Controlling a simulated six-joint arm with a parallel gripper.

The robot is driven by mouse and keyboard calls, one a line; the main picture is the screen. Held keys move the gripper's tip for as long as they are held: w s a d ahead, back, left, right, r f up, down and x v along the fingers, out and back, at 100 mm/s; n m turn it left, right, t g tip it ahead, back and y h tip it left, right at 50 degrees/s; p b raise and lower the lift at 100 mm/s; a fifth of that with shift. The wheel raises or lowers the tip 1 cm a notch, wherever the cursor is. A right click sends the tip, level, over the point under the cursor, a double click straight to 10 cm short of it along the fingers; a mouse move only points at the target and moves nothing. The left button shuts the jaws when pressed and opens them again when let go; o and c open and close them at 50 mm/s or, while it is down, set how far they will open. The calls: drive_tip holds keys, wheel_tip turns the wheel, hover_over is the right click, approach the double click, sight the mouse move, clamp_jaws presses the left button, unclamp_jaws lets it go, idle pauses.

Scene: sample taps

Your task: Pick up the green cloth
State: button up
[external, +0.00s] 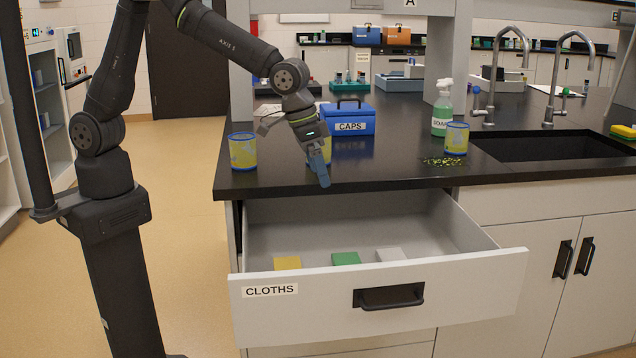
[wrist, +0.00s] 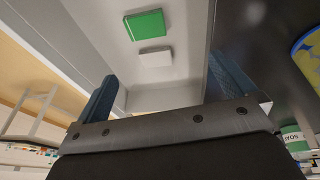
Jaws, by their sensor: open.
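The green cloth (external: 346,258) lies folded flat in the open drawer, between a yellow cloth (external: 287,263) and a white cloth (external: 390,254). In the wrist view the green cloth (wrist: 145,24) shows at the top, beside the white cloth (wrist: 155,58). My gripper (external: 320,172) is above the drawer's back part, near the counter's front edge, higher than the cloths and apart from them. In the wrist view my gripper (wrist: 165,95) has its two blue fingers wide apart with nothing between them.
The drawer (external: 378,286) labelled CLOTHS is pulled out below the black counter (external: 400,172). A yellow-blue cup (external: 243,151) stands left, another (external: 456,139) right beside scattered bits (external: 443,161). A blue CAPS box (external: 348,118) and a soap bottle (external: 442,108) stand behind.

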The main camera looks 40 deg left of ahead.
drive_tip(key=s+d+f+t, duration=0.2)
drive_tip(key=s+d+f, duration=0.1)
drive_tip(key=s+f, duration=0.1)
hover_over(348, 262)
drive_tip(key=s+a, duration=0.1)
drive_tip(key=s, duration=0.1)
drive_tip(key=shift+m, duration=0.3)
wheel_tip(348, 262, down, 12)
drive_tip(key=shift+w+a+r, duration=0.1)
drive_tip(key=shift+a+r, duration=0.05)
drive_tip(key=shift+x, duration=2.6)
drive_tip(key=shift+a, duration=0.1)
drive_tip(key=shift+c, duration=0.4)
drive_tip(key=c, duration=0.6)
